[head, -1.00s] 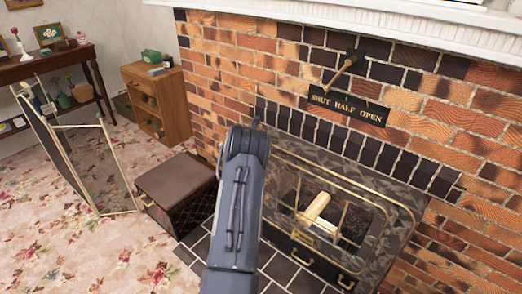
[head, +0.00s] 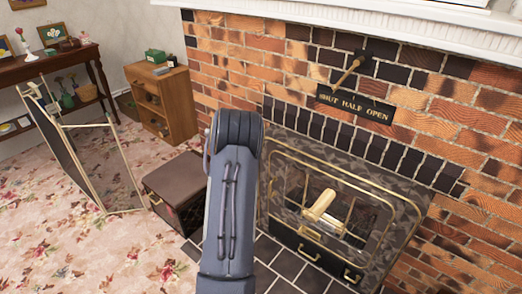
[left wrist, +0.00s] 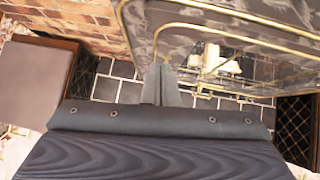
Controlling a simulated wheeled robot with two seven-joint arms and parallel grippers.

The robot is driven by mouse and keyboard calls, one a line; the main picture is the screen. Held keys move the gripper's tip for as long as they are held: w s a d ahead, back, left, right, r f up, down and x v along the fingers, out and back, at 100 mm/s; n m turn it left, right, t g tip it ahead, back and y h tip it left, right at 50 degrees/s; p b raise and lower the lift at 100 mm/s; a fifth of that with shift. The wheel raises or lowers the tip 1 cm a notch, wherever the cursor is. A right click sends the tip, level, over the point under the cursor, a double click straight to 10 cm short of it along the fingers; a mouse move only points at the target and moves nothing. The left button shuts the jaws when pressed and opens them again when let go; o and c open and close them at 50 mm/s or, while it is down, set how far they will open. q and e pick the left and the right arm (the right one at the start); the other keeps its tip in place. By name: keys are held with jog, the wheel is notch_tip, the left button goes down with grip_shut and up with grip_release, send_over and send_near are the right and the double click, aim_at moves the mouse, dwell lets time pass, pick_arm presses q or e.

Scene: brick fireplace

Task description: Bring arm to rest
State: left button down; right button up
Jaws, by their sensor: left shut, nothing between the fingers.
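One of my arms (head: 232,210), grey, rises from the bottom middle of the head view and bends in front of the fireplace. Its gripper is hidden behind the arm there. In the left wrist view my left gripper (left wrist: 161,84) is shut and empty, its fingers together in front of the brass-trimmed fireplace surround (left wrist: 270,50). From this view I cannot tell whether the fingers touch the surround. My right gripper is in neither view.
A brown-lidded box (head: 180,178) stands on the floor left of the arm. A folding screen (head: 80,165), a small wooden cabinet (head: 160,98) and a side table (head: 50,68) stand farther left. Carpet (head: 110,250) lies clear in front. A log (head: 320,207) shows in the fireplace.

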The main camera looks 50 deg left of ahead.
pick_arm(q)
jog(key=shift+v, duration=1.05)
jog(key=shift+a, duration=0.1)
jog(key=s+d+r+n+t+y, duration=0.1)
jog(key=d+r+n+y, duration=0.15)
jog(key=r+n, duration=0.45)
jog(key=d+r+n+t+y, duration=0.1)
jog(key=d+r+n+t, duration=0.15)
jog(key=r+n, duration=0.45)
jog(key=s+d+f+n+g+h, duration=0.1)
jog(key=s+d+n+g+h, duration=0.15)
jog(key=s+d+n, duration=0.8)
jog(key=s+d+f+n+g+h, duration=0.15)
jog(key=s+d+n+h, duration=0.35)
jog(key=d, duration=1.1)
jog(key=s+d+f+n+g+h, duration=0.15)
jog(key=s+d+n, duration=0.35)
jog(key=s+d, duration=0.6)
notch_tip(320, 180, up, 13)
jog(key=w+d+h+p, duration=0.1)
jog(key=d+p, duration=0.2)
jog(key=p, duration=1)
jog(key=shift+w+r+g, duration=0.2)
jog(key=shift+g, duration=0.2)
